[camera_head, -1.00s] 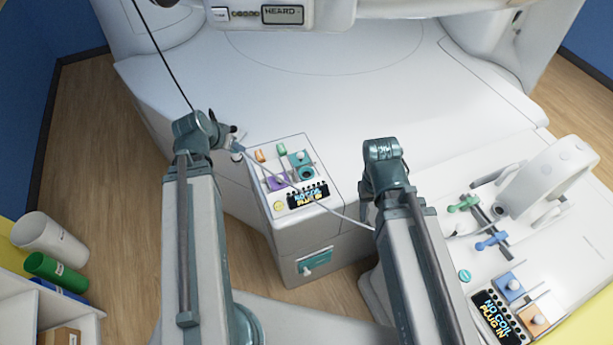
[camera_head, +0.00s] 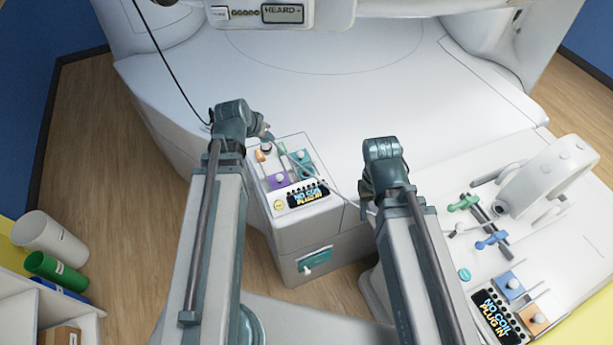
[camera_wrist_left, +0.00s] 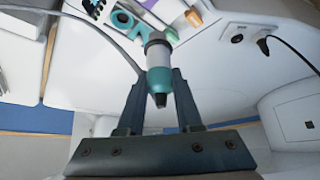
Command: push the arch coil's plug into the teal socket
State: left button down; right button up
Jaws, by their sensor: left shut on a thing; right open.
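My left gripper (camera_wrist_left: 160,95) is shut on the plug (camera_wrist_left: 158,62), a teal and grey cylinder with a dark tip, seen in the left wrist view. In the head view this gripper (camera_head: 264,131) is over the far-left edge of the socket console; the plug is hard to make out there. The teal socket (camera_wrist_left: 124,19) shows its dark round hole, apart from the plug in the picture. It also shows in the head view (camera_head: 304,158). The white arch coil (camera_head: 545,180) stands on the right-hand table. My right gripper (camera_head: 368,198) is open, its fingers partly hidden.
The console carries a purple socket (camera_head: 279,181) and a "NO COIL PLUG IN" display (camera_head: 307,194). A thin pale cable (camera_head: 345,196) runs from the console towards my right arm. Blue (camera_head: 510,287) and orange (camera_head: 533,317) sockets are on the right-hand table. The wide white bed (camera_head: 330,95) is clear.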

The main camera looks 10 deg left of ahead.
pick_arm(q)
jog(key=w+d, duration=0.8)
jog(key=d, duration=0.2)
jog(key=shift+d, duration=0.3)
jog(key=shift+f, duration=0.1)
dwell(0.4)
notch_tip(320, 180, down, 16)
jog(key=b, duration=1.6)
jog(key=shift+f, duration=0.15)
jog(key=shift+f+b, duration=1.8)
jog(key=shift+b, duration=0.2)
jog(key=c, duration=0.5)
grip_release()
jog(key=shift+r, duration=0.1)
jog(key=p+v, duration=1.1)
jog(key=v, duration=0.2)
jog(key=shift+s+r+p, duration=0.15)
jog(key=shift+r+p, duration=0.2)
